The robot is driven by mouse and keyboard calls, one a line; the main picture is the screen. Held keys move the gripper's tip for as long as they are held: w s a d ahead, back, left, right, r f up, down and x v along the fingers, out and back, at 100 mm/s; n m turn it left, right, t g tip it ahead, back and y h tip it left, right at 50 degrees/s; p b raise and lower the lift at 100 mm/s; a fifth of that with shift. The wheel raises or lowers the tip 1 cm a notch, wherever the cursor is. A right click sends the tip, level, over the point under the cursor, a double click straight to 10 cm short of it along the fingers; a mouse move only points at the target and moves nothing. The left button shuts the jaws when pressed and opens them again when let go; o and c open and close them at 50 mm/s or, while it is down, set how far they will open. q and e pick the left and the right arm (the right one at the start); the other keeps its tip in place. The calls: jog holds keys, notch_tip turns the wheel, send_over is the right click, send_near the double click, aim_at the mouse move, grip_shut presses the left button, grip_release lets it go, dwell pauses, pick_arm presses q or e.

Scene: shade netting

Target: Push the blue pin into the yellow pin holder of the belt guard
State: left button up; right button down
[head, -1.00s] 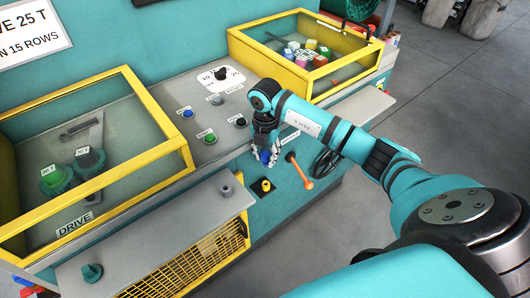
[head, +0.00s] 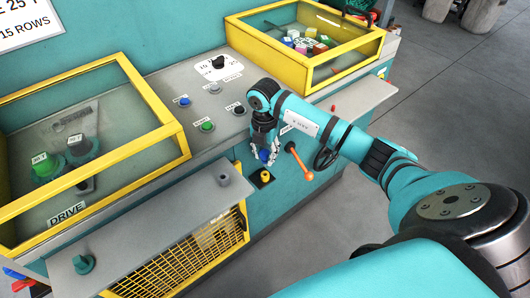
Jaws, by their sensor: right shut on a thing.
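The blue pin (head: 264,155) is held in my right gripper (head: 266,158), whose fingers are shut on it and point down. The yellow pin holder (head: 262,178) with a dark opening is on the teal machine front, just below the pin. The pin's lower end is close above the holder; I cannot tell whether they touch. The belt guard (head: 180,266) is a yellow mesh panel to the left of the holder, under a grey shelf. My left gripper is not in view.
An orange-handled lever (head: 300,163) sticks out close to the right of the gripper. The grey panel behind has a blue button (head: 184,101), a green button (head: 207,126) and a dial (head: 218,62). A yellow-framed box (head: 262,50) holds coloured blocks.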

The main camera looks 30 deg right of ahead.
jog(key=shift+r, duration=0.1)
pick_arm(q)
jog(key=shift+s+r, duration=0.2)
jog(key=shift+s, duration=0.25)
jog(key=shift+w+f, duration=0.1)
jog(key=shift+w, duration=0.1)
